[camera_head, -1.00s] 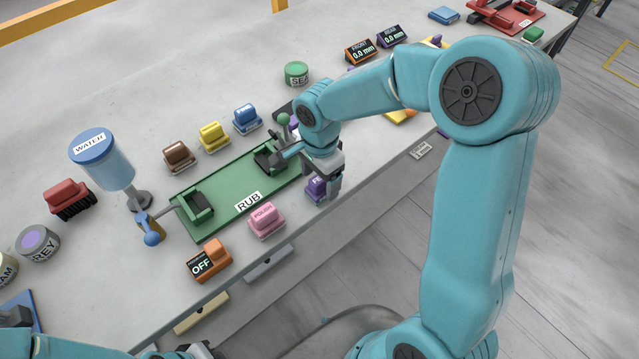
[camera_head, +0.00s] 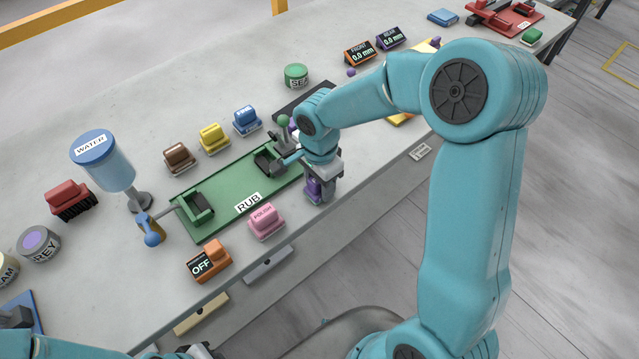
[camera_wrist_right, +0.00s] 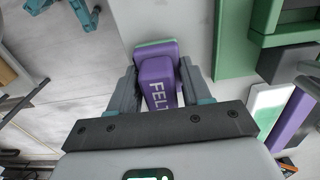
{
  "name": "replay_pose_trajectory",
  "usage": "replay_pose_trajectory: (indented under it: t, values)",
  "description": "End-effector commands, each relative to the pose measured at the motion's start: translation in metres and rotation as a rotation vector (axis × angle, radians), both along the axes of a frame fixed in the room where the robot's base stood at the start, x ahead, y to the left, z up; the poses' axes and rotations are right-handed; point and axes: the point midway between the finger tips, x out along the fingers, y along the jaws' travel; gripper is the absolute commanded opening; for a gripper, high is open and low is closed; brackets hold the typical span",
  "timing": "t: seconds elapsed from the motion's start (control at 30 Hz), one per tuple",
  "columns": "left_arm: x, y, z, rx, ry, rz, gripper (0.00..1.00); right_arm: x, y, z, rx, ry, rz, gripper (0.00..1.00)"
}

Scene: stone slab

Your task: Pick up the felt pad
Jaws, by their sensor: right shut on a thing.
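The felt pad is a purple block lettered FELT (camera_wrist_right: 158,82). It is between the two fingers of my right gripper (camera_wrist_right: 158,88), which is shut on it in the right wrist view. In the head view the purple pad (camera_head: 314,190) shows under my right gripper (camera_head: 322,192), at the right end of the green RUB plate near the table's front edge. I cannot tell whether the pad touches the table. Only a dark edge of what seems to be my left gripper (camera_head: 195,351) shows at the bottom left; its fingers are hidden.
The green RUB plate (camera_head: 232,200) lies left of my right gripper. A pink POLISH block (camera_head: 265,220) and an orange OFF box (camera_head: 209,262) stand in front. Brown (camera_head: 180,157), yellow (camera_head: 214,138) and blue (camera_head: 246,120) blocks stand behind. A water tank (camera_head: 103,160) stands left.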

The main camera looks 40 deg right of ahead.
Motion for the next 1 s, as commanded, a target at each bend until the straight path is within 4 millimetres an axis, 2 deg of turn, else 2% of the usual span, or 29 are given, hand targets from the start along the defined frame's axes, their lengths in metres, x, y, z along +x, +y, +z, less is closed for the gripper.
replay_pose_trajectory:
  t: [0.17,0.27,0.5,0.6,0.8,1.0]
  values:
    - [0.0,0.0,0.0,0.0,0.0,0.0,0.0,0.001,0.0,0.027,0.001,-0.007,-0.001,0.1]
    - [0.0,0.0,-0.001,0.0,0.0,0.0,0.0,0.002,0.0,0.053,0.0,-0.01,-0.001,0.1]
    - [0.0,0.0,0.001,0.0,0.0,0.0,0.0,0.001,0.0,0.13,0.001,-0.008,0.0,0.1]
    - [0.0,0.0,0.003,0.0,0.0,0.0,0.0,0.001,0.0,0.155,0.0,-0.006,0.0,0.1]
    - [0.0,0.0,0.005,0.0,0.0,0.0,0.0,0.0,0.0,0.187,0.001,-0.003,0.001,0.1]
    - [0.0,0.0,0.005,0.0,0.0,0.0,0.0,0.0,0.0,0.195,0.001,-0.001,0.0,0.1]
